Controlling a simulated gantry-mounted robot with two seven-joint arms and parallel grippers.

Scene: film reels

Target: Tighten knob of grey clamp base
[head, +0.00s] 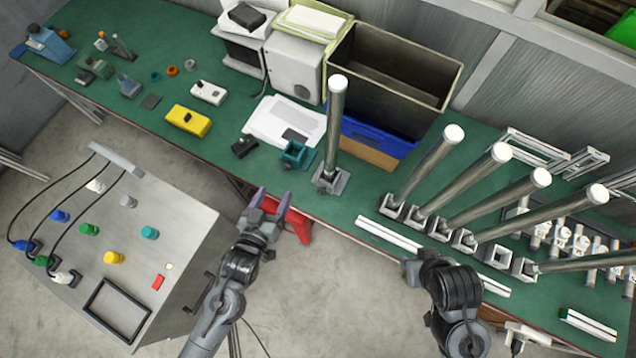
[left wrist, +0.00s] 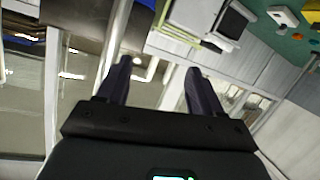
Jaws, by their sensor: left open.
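A grey clamp base (head: 328,180) stands near the front edge of the green table, with an upright metal post (head: 336,125) in it. Its knob is too small to make out clearly. My left gripper (head: 273,199) is open and empty, in front of the table edge, to the left of the clamp base and apart from it. In the left wrist view, the open fingers (left wrist: 158,82) have nothing between them. My right gripper is turned away near the front edge, beside the white rails; its fingers cannot be made out.
A teal clamp (head: 294,156) sits just left of the grey base, and a blue bin (head: 378,138) stands behind it. Several tilted metal posts in square bases fill the right side. A red object (head: 299,226) is below the table edge. A grey control box (head: 185,225) stands at left.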

